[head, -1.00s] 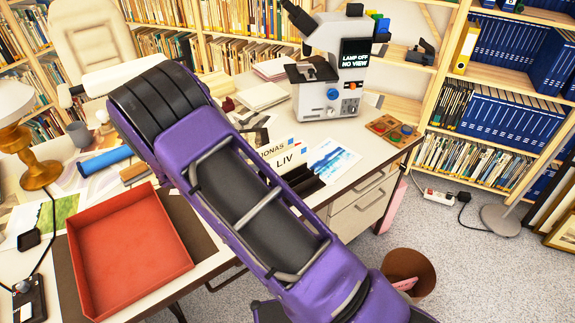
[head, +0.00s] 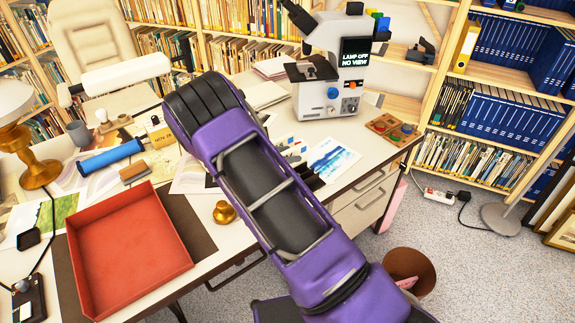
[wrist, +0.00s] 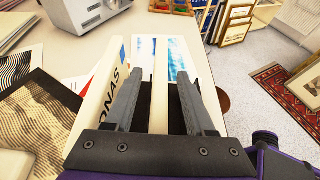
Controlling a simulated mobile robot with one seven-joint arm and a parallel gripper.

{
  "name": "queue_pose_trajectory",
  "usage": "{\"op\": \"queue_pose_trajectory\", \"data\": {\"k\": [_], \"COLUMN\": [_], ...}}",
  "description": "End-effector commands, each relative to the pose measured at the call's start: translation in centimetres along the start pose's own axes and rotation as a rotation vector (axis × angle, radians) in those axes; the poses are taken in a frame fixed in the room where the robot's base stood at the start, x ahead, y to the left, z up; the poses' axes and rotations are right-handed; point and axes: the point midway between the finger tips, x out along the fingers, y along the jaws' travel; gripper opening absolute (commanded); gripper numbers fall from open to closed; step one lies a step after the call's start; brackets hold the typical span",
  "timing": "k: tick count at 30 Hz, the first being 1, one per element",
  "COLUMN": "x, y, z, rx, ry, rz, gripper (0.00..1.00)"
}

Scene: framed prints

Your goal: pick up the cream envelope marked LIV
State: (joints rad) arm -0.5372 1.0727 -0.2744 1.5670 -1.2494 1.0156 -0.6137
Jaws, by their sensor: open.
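In the wrist view my gripper (wrist: 158,88) is open and points down over a dark rack of upright envelopes. A cream envelope (wrist: 160,75) stands edge-on between the two fingers, with space on both sides. Its face is turned away, so I cannot read a name on it. A cream envelope with letters ending in "ONAS" (wrist: 112,82) stands just left of the left finger. Another pale envelope (wrist: 202,70) stands right of the right finger. In the head view my arm hides the gripper and most of the rack; the LIV label is not visible there.
A red tray (head: 130,250) and a brass knob-like object (head: 224,212) are on the left. A bin (head: 410,270) stands on the floor.

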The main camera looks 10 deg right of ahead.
Motion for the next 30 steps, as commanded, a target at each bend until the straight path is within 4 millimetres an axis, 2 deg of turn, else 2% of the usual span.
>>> {"op": "queue_pose_trajectory", "data": {"k": [5, 14, 26, 30], "x": [-0.02, -0.06, -0.08, -0.44], "y": [0.04, 0.04, 0.05, 0.10], "z": [0.01, 0.00, 0.04, 0.90], "rx": [0.000, 0.001, 0.001, 0.004], "ry": [0.000, 0.001, 0.000, 0.000], "rz": [0.001, 0.001, 0.001, 0.002], "gripper": [0.55, 0.01, 0.00, 0.00]}}
